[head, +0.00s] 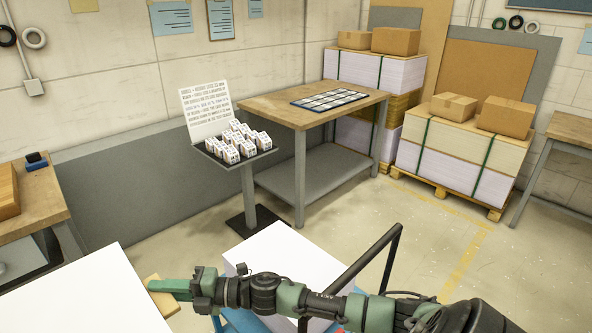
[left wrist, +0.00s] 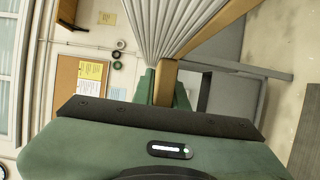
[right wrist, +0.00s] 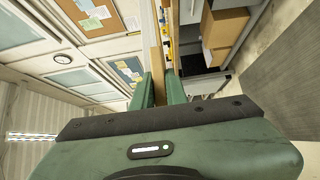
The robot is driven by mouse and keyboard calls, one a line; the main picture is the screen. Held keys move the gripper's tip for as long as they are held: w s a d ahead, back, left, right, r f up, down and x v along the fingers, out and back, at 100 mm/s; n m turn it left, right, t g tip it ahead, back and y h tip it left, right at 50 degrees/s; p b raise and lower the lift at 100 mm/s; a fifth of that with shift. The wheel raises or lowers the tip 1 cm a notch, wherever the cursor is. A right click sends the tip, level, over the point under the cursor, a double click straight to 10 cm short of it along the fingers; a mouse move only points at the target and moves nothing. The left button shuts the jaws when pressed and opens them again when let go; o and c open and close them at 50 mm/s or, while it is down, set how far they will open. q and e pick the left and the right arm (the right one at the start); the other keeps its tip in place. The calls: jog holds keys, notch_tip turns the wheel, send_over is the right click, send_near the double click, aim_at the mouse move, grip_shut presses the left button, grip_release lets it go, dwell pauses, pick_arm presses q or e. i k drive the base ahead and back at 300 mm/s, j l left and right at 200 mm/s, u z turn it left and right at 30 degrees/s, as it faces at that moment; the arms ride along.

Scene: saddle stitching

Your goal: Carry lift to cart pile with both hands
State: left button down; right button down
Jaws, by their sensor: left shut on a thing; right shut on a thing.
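The lift (head: 75,297), a broad white stack, fills the lower left of the head view, with a light wooden piece (head: 158,303) at its right edge. My right gripper (head: 165,290) is shut on this wooden piece; the right wrist view shows a wooden strip (right wrist: 156,62) between its fingers. In the left wrist view my left gripper (left wrist: 165,88) is shut on a wooden strip (left wrist: 166,80), with pale ridged sheets (left wrist: 175,25) beside it. The left gripper is outside the head view. The cart pile (head: 285,247), a white stack, is partly hidden behind my right arm.
The blue cart (head: 235,320) has a black handle (head: 385,255) rising at its right. A display stand (head: 250,160) with small boxes and a wooden table (head: 285,108) stand behind. Loaded pallets (head: 445,190) are at the back right. Floor on the right is clear.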

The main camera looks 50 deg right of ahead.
aim_at(287, 265)
jog(key=k+l, duration=0.1)
jog(key=l, duration=0.25)
jog(key=k+l, duration=0.1)
jog(key=l, duration=0.25)
jog(key=k+l, duration=0.1)
jog(key=l, duration=0.25)
jog(key=k+l, duration=0.1)
jog(key=l, duration=0.25)
jog(key=i+l, duration=0.1)
jog(key=l, duration=0.35)
jog(key=i+l, duration=0.1)
jog(key=l, duration=0.35)
jog(key=i+l, duration=0.15)
jog(key=l, duration=0.3)
jog(key=i+l, duration=0.25)
